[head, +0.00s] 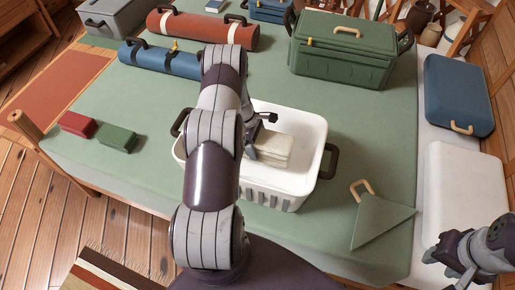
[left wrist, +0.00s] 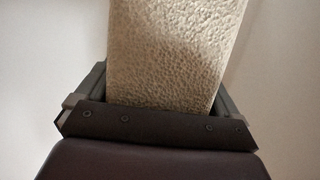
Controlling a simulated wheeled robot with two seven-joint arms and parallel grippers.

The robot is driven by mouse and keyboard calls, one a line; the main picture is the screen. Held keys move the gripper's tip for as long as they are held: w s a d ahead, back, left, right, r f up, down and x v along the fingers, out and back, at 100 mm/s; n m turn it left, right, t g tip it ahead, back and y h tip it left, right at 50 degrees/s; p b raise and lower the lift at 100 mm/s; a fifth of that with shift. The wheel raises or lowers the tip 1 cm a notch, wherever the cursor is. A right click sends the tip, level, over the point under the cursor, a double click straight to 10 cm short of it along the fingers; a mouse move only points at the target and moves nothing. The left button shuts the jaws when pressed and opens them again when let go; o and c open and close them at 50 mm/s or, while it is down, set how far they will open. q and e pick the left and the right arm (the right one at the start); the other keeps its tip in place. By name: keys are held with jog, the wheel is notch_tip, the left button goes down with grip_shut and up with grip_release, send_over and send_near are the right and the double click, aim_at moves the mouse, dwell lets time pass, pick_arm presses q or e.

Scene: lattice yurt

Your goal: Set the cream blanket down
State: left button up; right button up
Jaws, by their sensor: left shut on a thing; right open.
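The cream blanket (head: 275,147) is a folded block inside the white basket (head: 308,160), which stands on the green-covered table. My left gripper (head: 252,146) is down inside the basket and shut on the blanket's near-left end. The left wrist view shows the textured blanket (left wrist: 172,55) between the fingers, with plain pale surfaces around it. I cannot tell whether the blanket touches the basket floor. My left arm hides part of the basket's left side. My right gripper (head: 447,262) is open and empty at the lower right, beyond the table's right edge.
The green table (head: 112,178) holds a red box (head: 77,124), a green box (head: 117,138), a blue roll (head: 160,60), a rust roll (head: 205,28) and a green chest (head: 342,50). A green triangular piece (head: 380,220) lies right of the basket. A blue case (head: 458,95) is farther right.

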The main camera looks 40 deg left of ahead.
pick_arm(q)
jog(key=shift+w+a+f, duration=0.25)
jog(key=shift+w+f, duration=0.15)
jog(key=shift+w, duration=0.1)
jog(key=shift+w+a+f, duration=0.25)
jog(key=shift+w+f, duration=0.1)
jog(key=shift+w, duration=0.15)
jog(key=shift+f, duration=2.05)
jog(key=o, duration=1.1)
jog(key=v, duration=1.2)
jog(key=shift+d+r+b, duration=0.15)
jog(key=shift+r+b, duration=0.05)
jog(key=shift+b, duration=0.1)
jog(key=d+r+m, duration=0.5)
jog(key=d+r, duration=0.2)
jog(key=shift+d+r+m+g+y, duration=0.25)
jog(key=shift+m+g+y, duration=0.05)
jog(key=shift+m+y, duration=0.1)
jog(key=s+d+r+m+y, duration=0.1)
jog(key=s+d+r+m, duration=0.4)
jog(key=s+d+m, duration=0.3)
jog(key=s+d+r+m+y, duration=0.1)
jog(key=s+d+r+m, duration=0.5)
jog(key=s+d+m, duration=0.2)
jog(key=shift+d+r+t, duration=0.3)
jog(key=shift+d+t, duration=0.1)
jog(key=shift+d, duration=0.25)
